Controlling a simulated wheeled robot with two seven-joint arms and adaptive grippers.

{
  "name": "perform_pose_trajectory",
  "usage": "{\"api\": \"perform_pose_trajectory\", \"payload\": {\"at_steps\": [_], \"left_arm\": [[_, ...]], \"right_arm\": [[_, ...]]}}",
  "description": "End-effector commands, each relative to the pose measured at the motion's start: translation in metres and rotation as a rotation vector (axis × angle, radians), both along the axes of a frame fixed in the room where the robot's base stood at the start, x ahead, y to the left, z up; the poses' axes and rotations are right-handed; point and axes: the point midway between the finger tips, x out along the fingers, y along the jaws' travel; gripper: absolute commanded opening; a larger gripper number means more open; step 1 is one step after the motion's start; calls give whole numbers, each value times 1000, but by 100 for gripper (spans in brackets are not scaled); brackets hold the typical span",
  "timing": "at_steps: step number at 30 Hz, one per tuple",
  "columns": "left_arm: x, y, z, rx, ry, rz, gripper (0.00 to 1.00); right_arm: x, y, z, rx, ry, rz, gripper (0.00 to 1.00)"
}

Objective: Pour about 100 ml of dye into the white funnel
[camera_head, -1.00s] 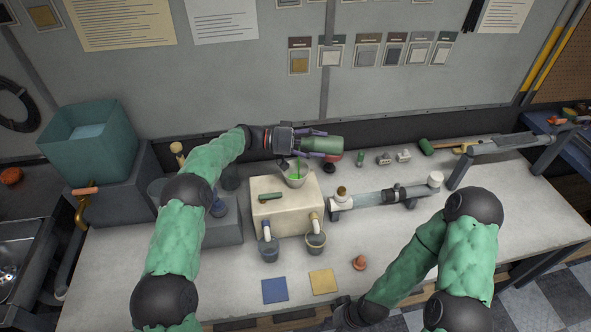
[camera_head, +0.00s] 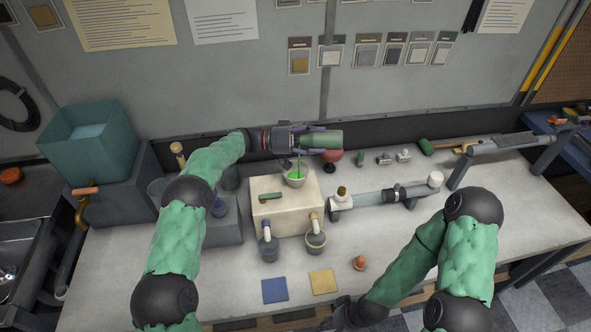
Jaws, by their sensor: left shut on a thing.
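My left gripper (camera_head: 306,140) is shut on a green bottle or jug (camera_head: 326,140), held tipped on its side above the pale box. A thin green stream of dye (camera_head: 298,163) falls from below the gripper into the white funnel (camera_head: 296,180). Green liquid shows inside the funnel, which sits at the back of the pale box (camera_head: 288,212). The container's mouth is hard to make out. My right gripper (camera_head: 338,318) is low at the bottom edge, dark and partly cut off, away from the funnel.
Two grey cups (camera_head: 269,250) stand under the box's front spouts. A clear pipe (camera_head: 372,199) lies to the right.

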Motion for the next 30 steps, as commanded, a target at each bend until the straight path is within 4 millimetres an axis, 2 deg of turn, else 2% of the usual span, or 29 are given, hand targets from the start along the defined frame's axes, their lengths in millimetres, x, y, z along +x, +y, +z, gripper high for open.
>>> {"api": "perform_pose_trajectory", "payload": {"at_steps": [9,12,15,18,25,30], "left_arm": [[0,0,2,-8,-1,1,16],[0,-2,-14,100,-4,0,16],[0,-3,-17,231,-11,-1,16],[0,-12,-32,318,-6,-1,16],[0,-14,-36,342,-5,-1,16],[0,-19,-48,422,-8,0,16]], "right_arm": [[0,0,0,0,0,0,40],[0,0,0,0,0,0,40],[0,0,0,0,0,0,40],[0,0,0,0,0,0,40],[0,0,0,0,0,0,40],[0,0,0,0,0,0,40]]}}
